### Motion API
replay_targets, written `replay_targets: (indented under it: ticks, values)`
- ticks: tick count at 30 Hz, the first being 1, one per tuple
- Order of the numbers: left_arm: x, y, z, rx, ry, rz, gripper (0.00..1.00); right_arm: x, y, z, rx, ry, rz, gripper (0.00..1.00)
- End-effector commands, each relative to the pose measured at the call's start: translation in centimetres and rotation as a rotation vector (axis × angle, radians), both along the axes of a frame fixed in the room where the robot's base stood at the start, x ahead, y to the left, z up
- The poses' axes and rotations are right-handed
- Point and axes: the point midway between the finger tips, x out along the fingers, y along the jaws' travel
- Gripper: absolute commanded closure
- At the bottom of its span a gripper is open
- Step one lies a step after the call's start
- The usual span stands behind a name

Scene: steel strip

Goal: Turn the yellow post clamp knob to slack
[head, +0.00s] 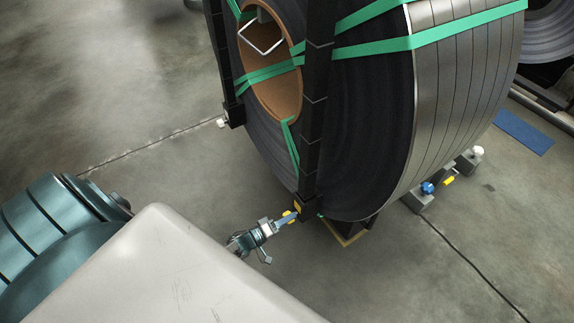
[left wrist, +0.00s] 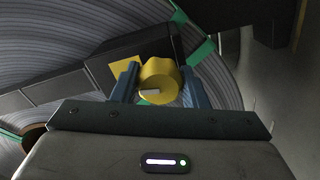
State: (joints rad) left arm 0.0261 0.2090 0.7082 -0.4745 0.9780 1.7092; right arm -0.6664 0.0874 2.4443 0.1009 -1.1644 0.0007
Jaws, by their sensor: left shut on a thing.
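The yellow post clamp knob (left wrist: 160,82) sits between the two blue fingers of my left gripper (left wrist: 160,90) in the left wrist view. The fingers are shut on it from both sides. A pale pointer mark on the knob's face points left in that view. In the head view the left gripper (head: 287,218) reaches the foot of the black post (head: 316,110), and only bits of the yellow knob (head: 290,215) show there. A yellow plate (left wrist: 125,70) is on the post beside the knob. My right gripper is not in view.
A large steel strip coil (head: 465,90) with green straps (head: 370,46) stands behind the post. A second black post (head: 220,60) is at its left. A blue knob (head: 428,188) and a blue floor mat (head: 523,132) are at the right. Open floor (head: 90,90) lies at the left.

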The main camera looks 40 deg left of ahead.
Motion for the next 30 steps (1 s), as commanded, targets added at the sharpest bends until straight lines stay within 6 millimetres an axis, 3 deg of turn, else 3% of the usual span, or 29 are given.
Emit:
replay_targets:
  ticks: [12,27,28,30]
  values:
    - [-0.06,-0.09,-0.01,-0.157,0.066,-0.001,0.83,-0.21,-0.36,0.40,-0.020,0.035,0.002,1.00]
    - [-0.08,-0.09,-0.04,-0.173,0.073,-0.001,0.83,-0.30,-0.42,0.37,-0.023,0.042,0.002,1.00]
    - [-0.08,-0.09,-0.04,-0.173,0.073,-0.001,0.58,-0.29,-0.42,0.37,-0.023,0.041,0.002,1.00]
    - [-0.08,-0.08,-0.04,-0.173,0.073,-0.001,0.44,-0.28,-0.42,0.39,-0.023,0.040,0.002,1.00]
